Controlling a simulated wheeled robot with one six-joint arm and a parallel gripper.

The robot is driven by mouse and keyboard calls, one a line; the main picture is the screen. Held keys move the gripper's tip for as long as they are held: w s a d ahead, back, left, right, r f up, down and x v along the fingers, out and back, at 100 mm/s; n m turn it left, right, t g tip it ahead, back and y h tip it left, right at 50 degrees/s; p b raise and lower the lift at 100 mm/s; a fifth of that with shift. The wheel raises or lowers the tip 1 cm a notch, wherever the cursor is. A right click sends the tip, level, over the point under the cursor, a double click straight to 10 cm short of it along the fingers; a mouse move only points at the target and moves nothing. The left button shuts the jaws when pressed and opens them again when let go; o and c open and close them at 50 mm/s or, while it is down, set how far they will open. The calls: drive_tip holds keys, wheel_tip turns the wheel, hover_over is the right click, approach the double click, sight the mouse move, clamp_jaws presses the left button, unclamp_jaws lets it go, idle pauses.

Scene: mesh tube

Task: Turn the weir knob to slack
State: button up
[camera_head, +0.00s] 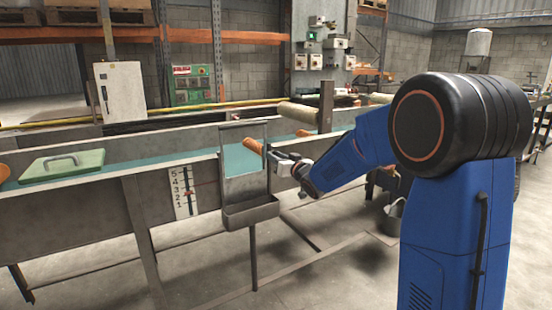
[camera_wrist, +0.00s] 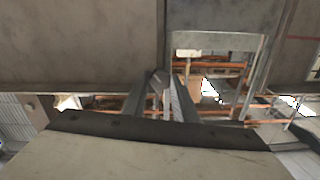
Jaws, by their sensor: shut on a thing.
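The weir (camera_head: 246,185) is a grey metal plate in an upright frame on the side of the long flume, with a small trough (camera_head: 251,212) at its foot.
A white number scale (camera_head: 183,192) is on the flume wall (camera_head: 70,225), left of the weir. A green lid with a handle (camera_head: 62,165) lies on top of the flume. A bucket (camera_head: 395,212) stands behind my arm. Open floor lies in front.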

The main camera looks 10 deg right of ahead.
drive_tip(key=n, duration=0.4)
drive_tip(key=shift+n, duration=0.4)
idle(0.4)
drive_tip(key=o, duration=1)
drive_tip(key=shift+o, duration=0.2)
drive_tip(key=v, duration=1.7)
drive_tip(key=shift+s, duration=0.2)
